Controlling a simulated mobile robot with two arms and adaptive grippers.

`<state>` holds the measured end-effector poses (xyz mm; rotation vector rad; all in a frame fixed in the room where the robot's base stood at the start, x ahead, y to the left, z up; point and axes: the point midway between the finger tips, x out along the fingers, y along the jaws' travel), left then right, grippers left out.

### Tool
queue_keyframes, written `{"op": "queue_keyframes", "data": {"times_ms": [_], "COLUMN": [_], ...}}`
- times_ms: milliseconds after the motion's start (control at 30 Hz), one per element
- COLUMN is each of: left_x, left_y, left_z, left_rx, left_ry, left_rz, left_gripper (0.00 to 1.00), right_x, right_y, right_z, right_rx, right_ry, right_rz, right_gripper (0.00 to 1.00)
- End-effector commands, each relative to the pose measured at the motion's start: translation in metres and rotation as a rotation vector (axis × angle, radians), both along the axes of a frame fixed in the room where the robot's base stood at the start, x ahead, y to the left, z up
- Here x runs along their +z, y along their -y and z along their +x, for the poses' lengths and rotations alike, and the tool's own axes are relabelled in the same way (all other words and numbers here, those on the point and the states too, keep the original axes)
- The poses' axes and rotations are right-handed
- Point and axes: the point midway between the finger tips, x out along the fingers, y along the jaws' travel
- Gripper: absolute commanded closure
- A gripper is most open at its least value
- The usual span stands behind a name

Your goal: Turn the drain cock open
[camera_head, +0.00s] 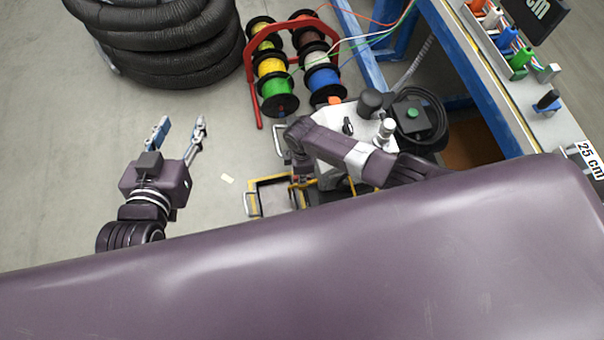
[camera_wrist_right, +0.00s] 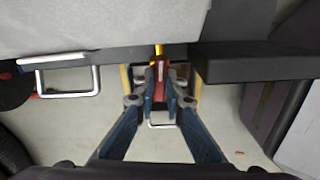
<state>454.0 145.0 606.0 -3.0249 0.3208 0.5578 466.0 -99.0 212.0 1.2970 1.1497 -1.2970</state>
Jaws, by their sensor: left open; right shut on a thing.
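In the right wrist view, the drain cock (camera_wrist_right: 159,72) shows as a small red lever with a yellow part above it, under a grey body. My right gripper (camera_wrist_right: 160,92) is shut on the red lever, one finger on each side. How far the cock is turned cannot be told. In the head view, my right arm reaches over the white and grey machine (camera_head: 335,147); my own arm largely hides the right gripper and the cock. My left gripper (camera_head: 180,128) is open and empty above the floor at the left.
A red rack (camera_head: 252,85) of cable spools stands behind the machine. A coiled black hose (camera_head: 165,45) lies at the back left. A blue-framed bench (camera_head: 480,75) is at the right. A yellow-edged frame (camera_head: 265,182) is near the machine.

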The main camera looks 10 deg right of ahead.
Motion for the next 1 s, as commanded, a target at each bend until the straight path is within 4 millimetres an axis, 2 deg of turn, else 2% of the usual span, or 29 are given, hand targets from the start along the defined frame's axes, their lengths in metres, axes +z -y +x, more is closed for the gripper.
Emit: {"op": "queue_keyframes", "data": {"times_ms": [300,833,867,1000], "left_x": [-0.002,-0.0029,-0.0029,-0.0027], "left_y": [-0.0005,-0.0008,-0.0008,-0.0008], "left_z": [-0.0009,-0.0014,-0.0014,-0.0013], "left_rx": [0.001,0.001,0.001,0.001], "left_ry": [-0.01,-0.014,-0.014,-0.013], "left_rz": [0.002,0.003,0.003,0.003], "left_gripper": [0.57,0.57,0.57,0.57], "right_x": [-0.0011,-0.001,-0.001,-0.0009], "right_y": [-0.0001,-0.0002,-0.0002,-0.0002], "right_z": [-0.0018,-0.0017,-0.0017,-0.0014], "right_rx": [0.114,0.134,0.134,0.133], "right_ry": [-0.003,-0.003,-0.003,-0.003], "right_rz": [-0.001,0.0,0.0,0.0], "right_gripper": [1.0,1.0,0.87,0.72]}}
